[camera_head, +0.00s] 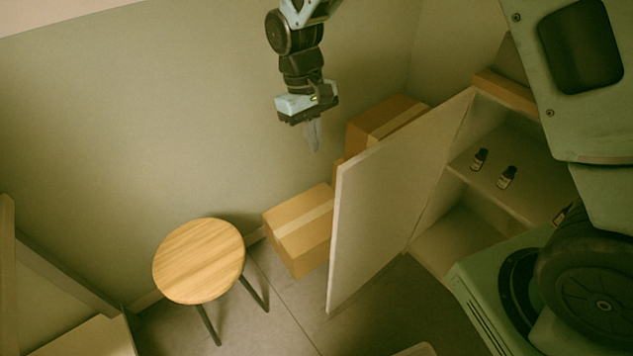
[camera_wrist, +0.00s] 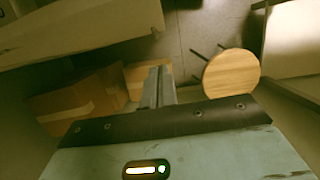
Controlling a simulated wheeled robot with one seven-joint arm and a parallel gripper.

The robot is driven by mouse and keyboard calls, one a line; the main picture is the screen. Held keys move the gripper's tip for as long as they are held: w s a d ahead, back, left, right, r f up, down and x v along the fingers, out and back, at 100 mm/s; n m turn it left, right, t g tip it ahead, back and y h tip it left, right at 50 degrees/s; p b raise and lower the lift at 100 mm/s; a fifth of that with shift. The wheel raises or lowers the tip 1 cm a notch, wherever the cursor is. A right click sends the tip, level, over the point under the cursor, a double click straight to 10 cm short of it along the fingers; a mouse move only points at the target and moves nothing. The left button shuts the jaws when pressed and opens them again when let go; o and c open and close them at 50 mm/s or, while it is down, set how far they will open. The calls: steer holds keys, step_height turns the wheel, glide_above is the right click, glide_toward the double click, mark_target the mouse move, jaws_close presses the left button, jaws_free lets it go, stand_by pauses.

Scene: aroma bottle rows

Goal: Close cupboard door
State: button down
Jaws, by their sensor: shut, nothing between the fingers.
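The cupboard (camera_head: 430,250) stands at the right in the head view, with shelves inside. Its pale door (camera_head: 385,200) stands wide open, swung out toward the left. My gripper (camera_head: 315,148) points down in front of the wall, above and to the left of the door's top outer corner. It looks apart from the door. The fingers are together and empty; they also show in the wrist view (camera_wrist: 158,75). In the wrist view a pale panel (camera_wrist: 80,30) at the upper left seems to be the door. My arm hides part of the cupboard's right side.
Small dark bottles (camera_head: 507,177) stand on the cupboard shelf. Cardboard boxes (camera_head: 300,230) are stacked behind the door, by the wall. A round wooden stool (camera_head: 199,261) stands at the left. The floor (camera_head: 290,320) between stool and door is clear.

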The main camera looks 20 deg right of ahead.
steer(key=s+d+f+p, duration=0.1)
steer(key=s+d+f, duration=0.1)
steer(key=s+f, duration=0.4)
steer(key=shift+w+p+x, duration=0.3)
steer(key=shift+w+x, duration=0.1)
steer(key=shift+x, duration=1.3)
steer(key=shift+f, duration=0.1)
